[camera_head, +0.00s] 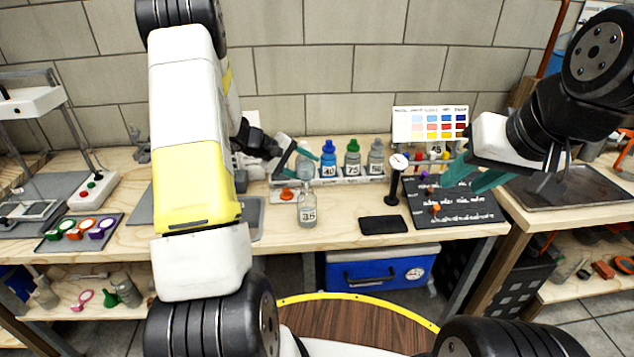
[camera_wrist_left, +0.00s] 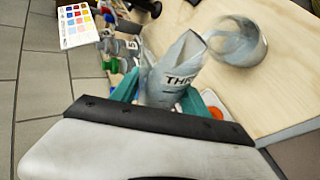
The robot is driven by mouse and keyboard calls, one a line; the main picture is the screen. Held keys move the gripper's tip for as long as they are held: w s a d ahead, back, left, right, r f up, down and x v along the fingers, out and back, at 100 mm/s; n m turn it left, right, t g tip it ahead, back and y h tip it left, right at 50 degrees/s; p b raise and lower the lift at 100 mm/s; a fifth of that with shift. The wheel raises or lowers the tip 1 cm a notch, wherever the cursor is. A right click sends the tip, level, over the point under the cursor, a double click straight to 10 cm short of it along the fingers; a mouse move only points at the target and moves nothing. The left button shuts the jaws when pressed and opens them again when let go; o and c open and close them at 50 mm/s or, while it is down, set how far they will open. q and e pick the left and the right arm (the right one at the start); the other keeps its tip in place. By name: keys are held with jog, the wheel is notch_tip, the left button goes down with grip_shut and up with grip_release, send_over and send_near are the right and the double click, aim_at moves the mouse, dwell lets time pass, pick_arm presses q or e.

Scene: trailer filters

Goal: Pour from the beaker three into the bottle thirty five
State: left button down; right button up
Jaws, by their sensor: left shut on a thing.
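The beaker three (camera_wrist_left: 172,78) is a grey translucent vessel with "THR" showing in the left wrist view. My left gripper (camera_head: 308,153) is shut on it, and it is tilted with its rim at the mouth of a clear round vessel. That vessel is the bottle thirty five (camera_head: 307,210), upright near the table's front edge with a "35" label; it also shows in the left wrist view (camera_wrist_left: 240,45). The beaker is above the bottle in the head view; I cannot tell whether they touch or liquid flows. My right gripper (camera_head: 468,178) is open and empty over the dark board.
Bottles labelled 40 (camera_head: 328,165), 75 (camera_head: 352,162) and another grey one (camera_head: 376,160) stand in a rack behind. An orange cap (camera_head: 287,195) lies left of the bottle. A dial gauge stand (camera_head: 394,185), a black pad (camera_head: 384,225) and a dark written board (camera_head: 460,208) are to the right.

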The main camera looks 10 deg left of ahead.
pick_arm(q)
jog(key=shift+s+r+m+t+p, duration=0.15)
jog(key=shift+r+m+t+p, duration=0.2)
jog(key=shift+r+t, duration=0.1)
dwell(1.5)
